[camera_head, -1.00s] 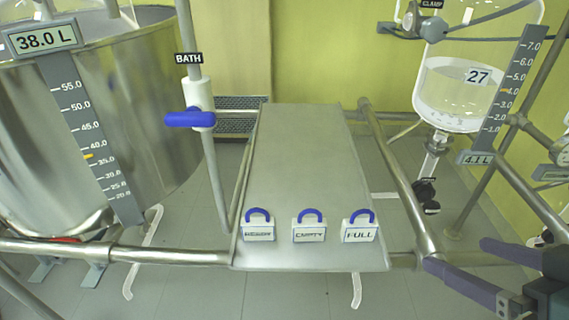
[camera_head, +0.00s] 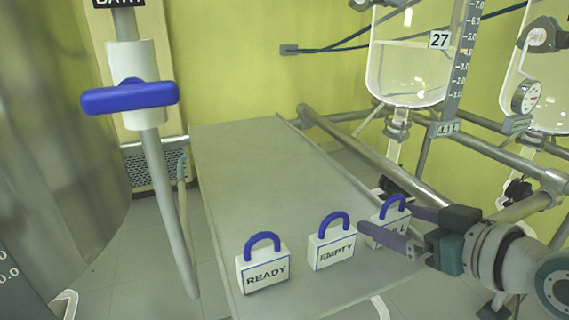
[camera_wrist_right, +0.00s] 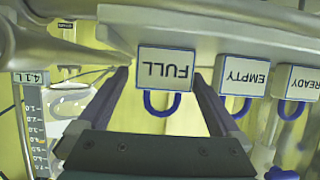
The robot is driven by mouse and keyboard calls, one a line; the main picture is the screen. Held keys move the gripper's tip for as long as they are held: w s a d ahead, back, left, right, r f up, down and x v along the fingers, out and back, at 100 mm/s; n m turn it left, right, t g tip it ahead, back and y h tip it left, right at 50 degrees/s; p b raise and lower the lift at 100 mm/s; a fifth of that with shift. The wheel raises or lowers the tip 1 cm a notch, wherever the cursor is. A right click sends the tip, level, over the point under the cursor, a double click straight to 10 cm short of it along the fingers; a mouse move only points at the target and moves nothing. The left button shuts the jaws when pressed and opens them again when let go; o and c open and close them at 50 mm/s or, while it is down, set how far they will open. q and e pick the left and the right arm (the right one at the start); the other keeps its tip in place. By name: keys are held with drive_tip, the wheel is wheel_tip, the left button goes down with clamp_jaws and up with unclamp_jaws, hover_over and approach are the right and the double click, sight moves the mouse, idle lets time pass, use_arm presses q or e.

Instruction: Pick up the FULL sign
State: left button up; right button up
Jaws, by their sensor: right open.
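The FULL sign (camera_head: 398,228) is a small white block with a blue loop handle. It stands upright at the right end of a row of signs on the grey shelf (camera_head: 270,165). My right gripper (camera_head: 372,206) comes in from the right, open, with one finger on each side of the sign; a finger hides part of its face. In the right wrist view the FULL sign (camera_wrist_right: 165,70) appears upside down between the two spread fingers, with gaps on both sides. My left gripper is not in view.
The EMPTY sign (camera_head: 332,249) stands close to the left of the FULL sign, and the READY sign (camera_head: 263,270) is further left. A steel rail (camera_head: 400,172) runs along the right of the shelf. A blue-handled valve (camera_head: 130,97) stands at left. The back of the shelf is clear.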

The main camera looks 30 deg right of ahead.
sight(374, 216)
drive_tip(key=x, duration=0.1)
drive_tip(key=b+x, duration=0.1)
drive_tip(key=x, duration=0.2)
drive_tip(key=shift+w+a+f+b, duration=0.1)
drive_tip(key=shift+w+a+b, duration=0.15)
drive_tip(key=shift+b, duration=0.05)
drive_tip(key=shift+f, duration=0.1)
